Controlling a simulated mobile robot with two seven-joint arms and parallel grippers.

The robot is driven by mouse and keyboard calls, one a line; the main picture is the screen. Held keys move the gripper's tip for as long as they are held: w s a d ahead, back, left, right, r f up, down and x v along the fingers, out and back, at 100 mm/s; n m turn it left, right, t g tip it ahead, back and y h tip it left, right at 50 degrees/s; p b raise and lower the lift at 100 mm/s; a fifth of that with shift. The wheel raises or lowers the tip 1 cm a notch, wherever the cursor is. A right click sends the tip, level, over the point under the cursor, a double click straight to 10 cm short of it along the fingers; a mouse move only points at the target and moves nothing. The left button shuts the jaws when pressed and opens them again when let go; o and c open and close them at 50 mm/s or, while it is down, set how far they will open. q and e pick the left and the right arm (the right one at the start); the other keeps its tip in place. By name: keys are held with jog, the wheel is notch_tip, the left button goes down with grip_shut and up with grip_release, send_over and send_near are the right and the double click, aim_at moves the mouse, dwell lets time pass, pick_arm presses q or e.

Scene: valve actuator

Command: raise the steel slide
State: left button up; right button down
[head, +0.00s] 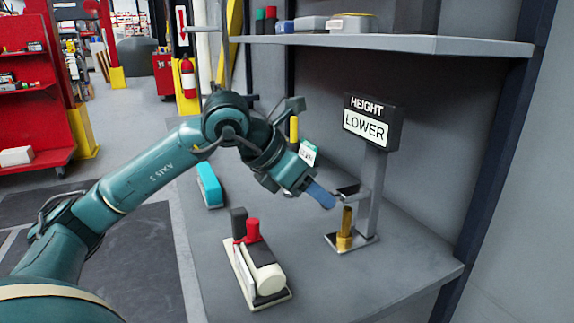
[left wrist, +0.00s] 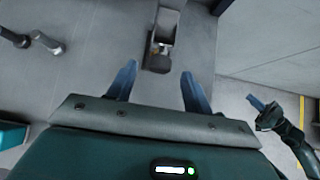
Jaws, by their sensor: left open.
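A sign (head: 372,122) on top of the post reads "HEIGHT LOWER". My left gripper (head: 322,197) is open and empty, just left of the slide and apart from it. In the left wrist view its two blue fingers (left wrist: 158,87) are spread, with the post fixture (left wrist: 160,58) ahead between them. My right gripper (left wrist: 259,106) shows at the right there; its jaw gap is unclear.
A cream and black device with a red knob (head: 253,230) stands on the grey bench (head: 330,285) at the front. A teal block (head: 209,185) lies at the left edge. A shelf (head: 390,43) with boxes hangs above. The bench front right is clear.

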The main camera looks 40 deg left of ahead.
pick_arm(q)
jog(key=v, duration=1)
jog(key=shift+s, duration=0.1)
